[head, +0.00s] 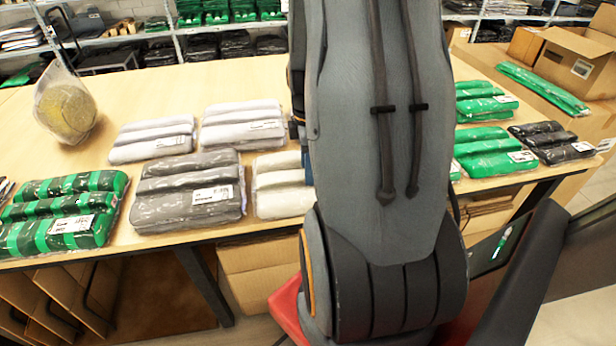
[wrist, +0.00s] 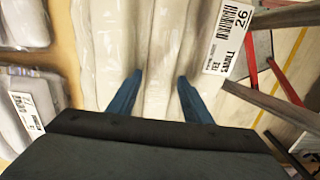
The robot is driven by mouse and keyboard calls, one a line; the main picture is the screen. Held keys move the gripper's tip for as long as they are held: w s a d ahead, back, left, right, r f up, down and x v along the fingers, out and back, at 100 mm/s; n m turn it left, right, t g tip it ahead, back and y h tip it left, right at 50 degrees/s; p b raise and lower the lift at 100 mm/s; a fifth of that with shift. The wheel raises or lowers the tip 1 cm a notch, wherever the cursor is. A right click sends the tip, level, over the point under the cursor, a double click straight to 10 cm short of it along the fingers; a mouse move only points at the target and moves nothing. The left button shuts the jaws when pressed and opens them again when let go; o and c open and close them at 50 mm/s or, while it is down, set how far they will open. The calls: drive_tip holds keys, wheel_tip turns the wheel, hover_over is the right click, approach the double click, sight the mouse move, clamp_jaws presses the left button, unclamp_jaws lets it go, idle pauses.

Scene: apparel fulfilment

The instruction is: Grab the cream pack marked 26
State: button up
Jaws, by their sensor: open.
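The cream pack (wrist: 155,45) fills the upper middle of the wrist view, and its white label with 26 (wrist: 230,38) is at its right side. In the head view the cream pack (head: 280,187) lies near the table's front edge, its right part hidden behind my arm. My gripper (wrist: 160,82) is open, with its two blue fingers apart over the pack. I cannot tell whether the fingers touch it. My gripper is hidden behind the arm in the head view.
A dark grey pack (head: 188,210) lies left of the cream pack, with white-grey packs (head: 240,122) behind. A striped green pack (head: 50,225) is farther left. Green packs (head: 490,150) and a black pack (head: 550,140) lie to the right. A bagged yellow ball (head: 68,110) sits at the back left.

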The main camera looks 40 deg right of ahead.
drive_tip(key=shift+f, duration=0.2)
drive_tip(key=c, duration=1.1)
drive_tip(key=shift+r, duration=0.15)
